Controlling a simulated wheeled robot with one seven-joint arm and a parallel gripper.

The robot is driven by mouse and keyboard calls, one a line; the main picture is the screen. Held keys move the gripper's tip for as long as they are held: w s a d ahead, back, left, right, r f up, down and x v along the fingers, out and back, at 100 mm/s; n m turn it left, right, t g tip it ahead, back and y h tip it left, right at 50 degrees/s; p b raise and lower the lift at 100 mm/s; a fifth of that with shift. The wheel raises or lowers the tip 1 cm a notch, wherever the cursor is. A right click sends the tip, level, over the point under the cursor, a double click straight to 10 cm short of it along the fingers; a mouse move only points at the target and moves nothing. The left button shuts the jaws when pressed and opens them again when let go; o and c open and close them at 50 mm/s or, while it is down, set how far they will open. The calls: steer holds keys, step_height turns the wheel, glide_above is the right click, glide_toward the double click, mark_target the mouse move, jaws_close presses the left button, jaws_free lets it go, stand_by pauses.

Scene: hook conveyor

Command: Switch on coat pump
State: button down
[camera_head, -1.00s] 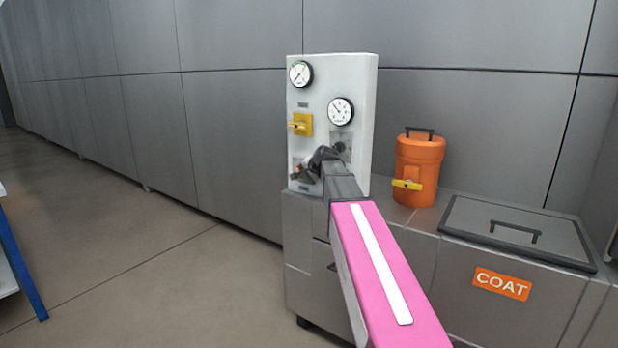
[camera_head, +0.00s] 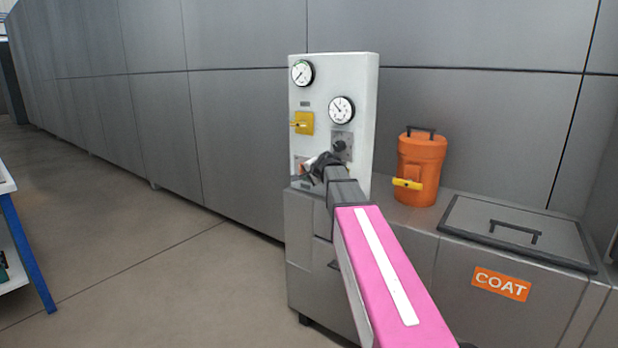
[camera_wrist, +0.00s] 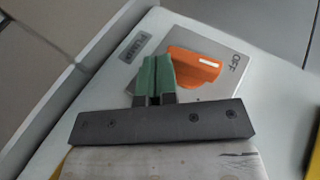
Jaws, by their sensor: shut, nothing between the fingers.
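The white control panel (camera_head: 357,85) stands on a grey cabinet. In the wrist view an orange rotary knob (camera_wrist: 193,66) sits on a square plate. Its white mark points towards the word OFF. My gripper (camera_wrist: 155,64) is shut and empty, its green fingertips beside the knob's left end; I cannot tell if they touch it. In the head view my gripper (camera_head: 318,166) is at the panel's lower left and hides most of that knob. A black knob (camera_head: 339,147) is just right of it.
Two gauges (camera_head: 303,72) are on the upper panel. To the right stand an orange canister (camera_head: 421,165) with a yellow tap and a lidded grey bin marked COAT (camera_head: 500,284). A grey wall is behind. The floor at left is clear up to a blue-legged table (camera_head: 27,253).

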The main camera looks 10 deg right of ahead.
steer(key=shift+w+a+f, duration=0.15)
steer(key=shift+w+f, duration=0.05)
steer(key=shift+f, duration=0.3)
stand_by(0.4)
stand_by(1.3)
steer(key=v, duration=1)
steer(key=shift+s+r, duration=0.2)
steer(key=shift+s, duration=0.1)
